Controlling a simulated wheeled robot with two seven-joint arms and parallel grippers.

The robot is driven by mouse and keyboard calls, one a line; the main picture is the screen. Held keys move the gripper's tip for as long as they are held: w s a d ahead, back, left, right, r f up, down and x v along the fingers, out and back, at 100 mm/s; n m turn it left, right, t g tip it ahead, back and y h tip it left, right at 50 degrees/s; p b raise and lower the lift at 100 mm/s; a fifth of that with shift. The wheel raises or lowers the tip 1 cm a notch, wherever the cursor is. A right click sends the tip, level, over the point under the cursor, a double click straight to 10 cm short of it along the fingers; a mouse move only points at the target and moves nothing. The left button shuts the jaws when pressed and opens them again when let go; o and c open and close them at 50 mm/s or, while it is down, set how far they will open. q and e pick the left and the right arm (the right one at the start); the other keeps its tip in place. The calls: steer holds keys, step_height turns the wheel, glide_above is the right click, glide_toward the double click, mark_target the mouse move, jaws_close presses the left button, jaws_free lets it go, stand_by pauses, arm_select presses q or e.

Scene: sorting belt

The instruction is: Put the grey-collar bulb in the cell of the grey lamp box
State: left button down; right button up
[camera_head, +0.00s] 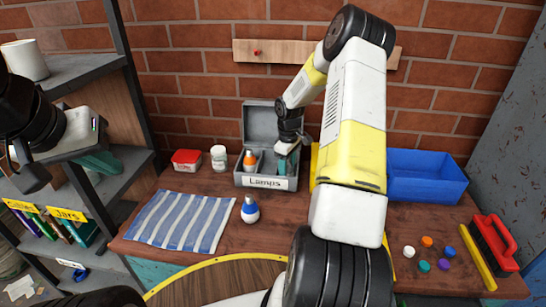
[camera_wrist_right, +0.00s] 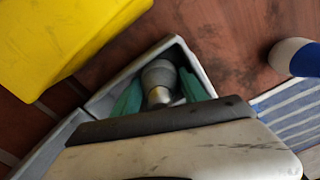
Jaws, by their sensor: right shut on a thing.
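The grey lamp box (camera_head: 266,182), labelled "Lamps", stands at the back of the table with its lid up. My right gripper (camera_head: 282,164) reaches down into its right cell. In the right wrist view the green fingers (camera_wrist_right: 159,90) are shut on the grey-collar bulb (camera_wrist_right: 160,76), which is inside the walls of the box (camera_wrist_right: 100,104). The bulb's lower end is hidden, so I cannot tell if it touches the cell floor. An orange-collar bulb (camera_head: 249,161) stands in the left cell. My left gripper (camera_head: 95,160) is at the far left, away from the box; its opening is unclear.
A blue-and-white bulb (camera_head: 250,209) stands on the table in front of the box. A striped cloth (camera_head: 180,221) lies left of it. A red tub (camera_head: 187,161) and white jar (camera_head: 218,158) are behind. A blue bin (camera_head: 425,187) and red-handled brush (camera_head: 493,244) are at right.

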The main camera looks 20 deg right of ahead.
steer(key=shift+f, duration=0.1)
steer(key=o, duration=1.1)
